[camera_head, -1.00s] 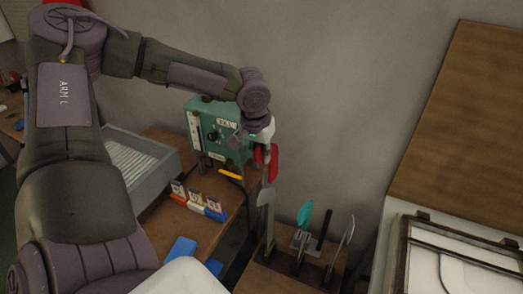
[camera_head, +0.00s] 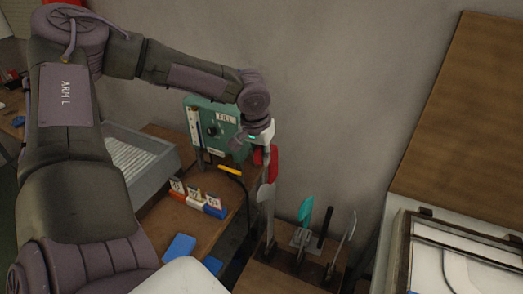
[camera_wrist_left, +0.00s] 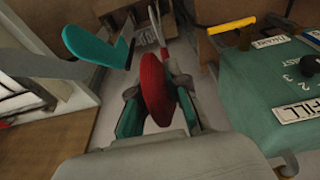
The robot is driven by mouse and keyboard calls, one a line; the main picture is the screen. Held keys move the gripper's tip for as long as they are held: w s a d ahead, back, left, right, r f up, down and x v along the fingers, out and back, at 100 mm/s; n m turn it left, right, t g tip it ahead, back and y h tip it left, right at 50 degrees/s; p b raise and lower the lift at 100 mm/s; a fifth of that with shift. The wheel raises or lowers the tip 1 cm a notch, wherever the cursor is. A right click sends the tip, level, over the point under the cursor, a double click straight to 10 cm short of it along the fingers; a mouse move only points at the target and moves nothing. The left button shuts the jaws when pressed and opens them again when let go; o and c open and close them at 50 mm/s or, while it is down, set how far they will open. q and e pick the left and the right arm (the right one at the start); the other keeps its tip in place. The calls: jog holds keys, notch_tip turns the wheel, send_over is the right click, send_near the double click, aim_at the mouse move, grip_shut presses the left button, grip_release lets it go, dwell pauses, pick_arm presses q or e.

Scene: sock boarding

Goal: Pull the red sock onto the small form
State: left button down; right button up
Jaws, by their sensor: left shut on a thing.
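The red sock (camera_head: 272,167) hangs from my left gripper (camera_head: 262,146), which is shut on it. In the left wrist view the sock (camera_wrist_left: 155,88) sits between the two fingers of the gripper (camera_wrist_left: 157,112). A pale upright form (camera_head: 266,202) stands right below the sock in the head view. The sock's lower end meets or overlaps its top there; I cannot tell if they touch. A teal form (camera_head: 304,212) and another pale form (camera_head: 346,232) stand to the right on the same wooden stand. I cannot tell by size which is the small form. My right gripper is not in view.
A black post (camera_head: 325,226) rises among the forms. A grey tray (camera_head: 168,172) lies left. The wall is close behind.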

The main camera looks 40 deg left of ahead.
aim_at(262, 194)
pick_arm(q)
jog(key=shift+s+d+f+b+x, duration=0.15)
jog(key=shift+s+b+x, duration=0.4)
jog(key=shift+b+x, duration=1.8)
jog(key=shift+s+d+f+b+x, duration=0.1)
jog(key=shift+s+b+x, duration=0.4)
jog(key=shift+b+x, duration=1.9)
jog(key=shift+s+d+f+b+x, duration=0.15)
jog(key=shift+s+b+x, duration=0.4)
jog(key=shift+b+x, duration=1.8)
jog(key=c, duration=1.1)
grip_release()
jog(key=shift+w+f+p, duration=0.1)
jog(key=shift+f+p, duration=0.4)
jog(key=shift+p, duration=0.15)
jog(key=v, duration=1.2)
